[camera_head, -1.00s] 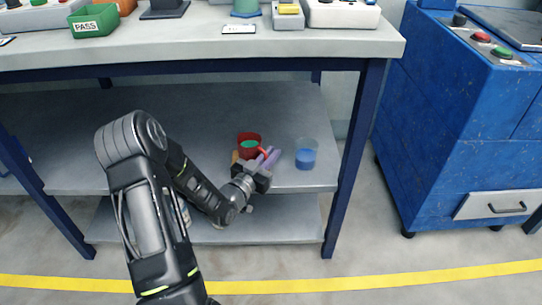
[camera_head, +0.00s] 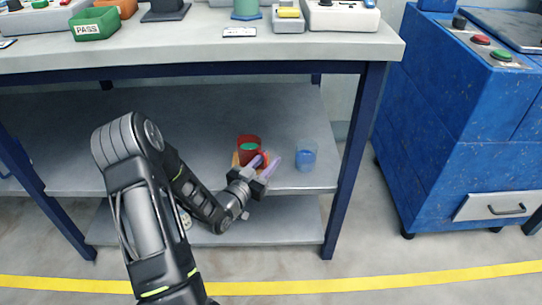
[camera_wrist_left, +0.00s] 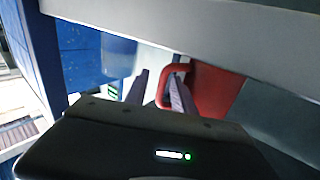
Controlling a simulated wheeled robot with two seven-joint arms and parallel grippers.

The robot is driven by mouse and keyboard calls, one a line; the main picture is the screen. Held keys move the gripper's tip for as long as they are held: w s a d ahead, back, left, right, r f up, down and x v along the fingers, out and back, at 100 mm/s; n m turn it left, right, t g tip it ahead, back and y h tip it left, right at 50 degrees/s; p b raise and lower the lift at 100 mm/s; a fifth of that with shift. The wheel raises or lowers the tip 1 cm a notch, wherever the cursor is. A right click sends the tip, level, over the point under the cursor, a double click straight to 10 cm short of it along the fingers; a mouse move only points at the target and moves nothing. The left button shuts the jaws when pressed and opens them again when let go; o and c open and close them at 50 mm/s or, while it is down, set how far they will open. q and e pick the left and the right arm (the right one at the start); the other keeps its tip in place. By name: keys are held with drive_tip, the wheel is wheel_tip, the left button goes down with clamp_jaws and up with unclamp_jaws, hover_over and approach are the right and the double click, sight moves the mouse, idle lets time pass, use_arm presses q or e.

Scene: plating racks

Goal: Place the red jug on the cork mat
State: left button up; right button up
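The red jug (camera_head: 248,145) stands upright on the middle shelf, with something green showing inside it. A small part of the cork mat (camera_head: 236,159) shows under and beside the jug; the jug appears to rest on it. My left gripper (camera_head: 268,160) is open at the jug's front right, its two purple fingers apart near the handle. In the left wrist view the jug (camera_wrist_left: 215,88) lies beyond the fingers (camera_wrist_left: 158,85), and its handle loop shows by the right finger. Whether a finger touches the handle I cannot tell. My right gripper is out of view.
A clear cup with blue contents (camera_head: 305,156) stands close right of my left gripper. The tabletop (camera_head: 200,52) overhangs the shelf (camera_head: 120,135), and a table leg (camera_head: 355,155) stands at the right. The shelf's left side looks free.

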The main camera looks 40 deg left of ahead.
use_arm(q)
drive_tip(key=s, duration=1)
drive_tip(key=shift+d, duration=0.35)
